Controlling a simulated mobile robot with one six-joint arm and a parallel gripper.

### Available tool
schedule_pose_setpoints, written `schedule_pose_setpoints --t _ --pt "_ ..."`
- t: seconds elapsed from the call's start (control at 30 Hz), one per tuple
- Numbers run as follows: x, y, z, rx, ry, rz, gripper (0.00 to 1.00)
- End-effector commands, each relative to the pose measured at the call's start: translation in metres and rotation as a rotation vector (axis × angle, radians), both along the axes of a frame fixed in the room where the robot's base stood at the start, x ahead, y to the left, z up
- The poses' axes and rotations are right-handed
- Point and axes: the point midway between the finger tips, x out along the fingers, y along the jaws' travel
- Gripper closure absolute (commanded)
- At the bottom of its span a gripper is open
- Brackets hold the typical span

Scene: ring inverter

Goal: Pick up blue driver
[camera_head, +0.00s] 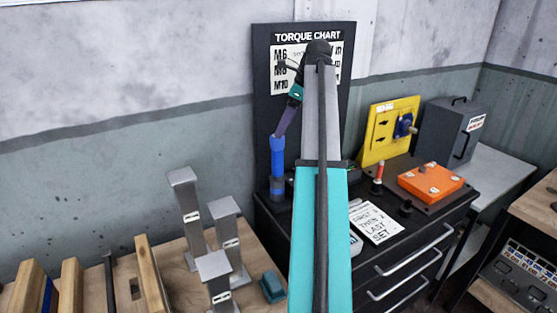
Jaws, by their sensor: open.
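My arm rises in teal and grey through the middle of the view, bends at a dark elbow, and comes down behind on the left through a thin purple link. Below that link is an upright blue cylinder; I cannot tell whether it is part of my arm or the blue driver. Its grey lower end, seemingly my gripper (277,190), is low over the rear left of the black cabinet (268,216). The fingers are too small to make out, and nothing is clearly held. No other blue driver can be picked out; my arm hides the middle of the cabinet top.
A red-handled tool (379,172), an orange box (430,182) and a printed sheet (376,222) are on the cabinet. A yellow board (381,138) with a blue part stands behind. Grey posts (188,212) stand on the wooden bench at left. The torque chart (262,95) is behind.

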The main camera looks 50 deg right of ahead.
Motion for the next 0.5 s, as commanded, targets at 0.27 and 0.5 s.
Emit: schedule_pose_setpoints --t 0.27,0.5 --pt "0.0050 0.0027 -0.0148 0.000 0.000 0.000 0.39" --pt "0.0048 0.0022 -0.0146 0.000 0.000 -0.001 0.39"
